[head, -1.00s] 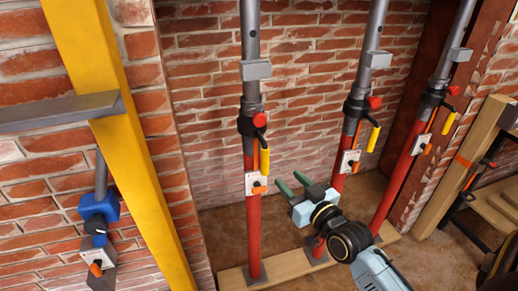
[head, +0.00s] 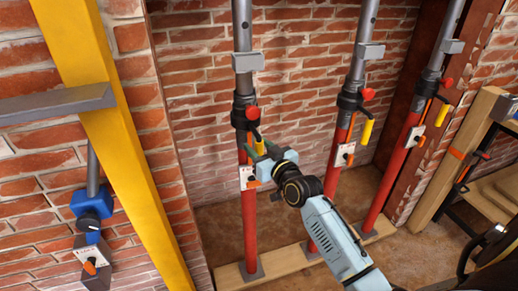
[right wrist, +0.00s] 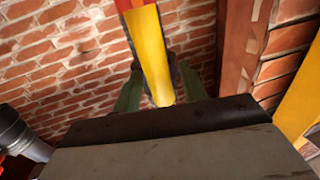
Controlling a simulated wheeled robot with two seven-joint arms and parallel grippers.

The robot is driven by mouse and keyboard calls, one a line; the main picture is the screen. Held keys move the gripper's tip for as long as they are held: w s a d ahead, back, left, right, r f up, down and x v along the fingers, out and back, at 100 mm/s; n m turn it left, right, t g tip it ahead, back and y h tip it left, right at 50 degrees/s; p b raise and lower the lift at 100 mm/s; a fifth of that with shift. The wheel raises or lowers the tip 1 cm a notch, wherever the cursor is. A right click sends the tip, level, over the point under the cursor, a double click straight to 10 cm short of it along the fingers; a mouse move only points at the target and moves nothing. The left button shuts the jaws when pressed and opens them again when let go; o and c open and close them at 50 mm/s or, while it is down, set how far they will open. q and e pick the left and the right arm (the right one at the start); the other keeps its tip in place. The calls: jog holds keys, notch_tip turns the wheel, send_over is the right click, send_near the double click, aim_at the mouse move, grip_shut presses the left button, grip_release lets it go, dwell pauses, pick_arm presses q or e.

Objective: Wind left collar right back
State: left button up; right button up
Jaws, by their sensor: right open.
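The left collar (head: 243,112) is a black band with a red knob (head: 252,113), on the leftmost red and grey prop. Its yellow handle hangs at the collar's right, mostly hidden behind my right gripper in the head view. The handle (right wrist: 153,55) shows large in the right wrist view, running down between the green fingers. My right gripper (head: 261,152) is open around it, close to the prop. Whether a finger touches the handle, I cannot tell. My left gripper is not in view.
Two similar props with black collars (head: 351,101) and yellow handles stand to the right. A yellow post (head: 110,130), a grey bar (head: 60,106) and a blue fitting (head: 93,203) are at left. A wooden sole board (head: 290,259) carries the props before a brick wall.

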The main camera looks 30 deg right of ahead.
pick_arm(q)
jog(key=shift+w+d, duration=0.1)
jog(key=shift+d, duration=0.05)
pick_arm(e)
grip_shut()
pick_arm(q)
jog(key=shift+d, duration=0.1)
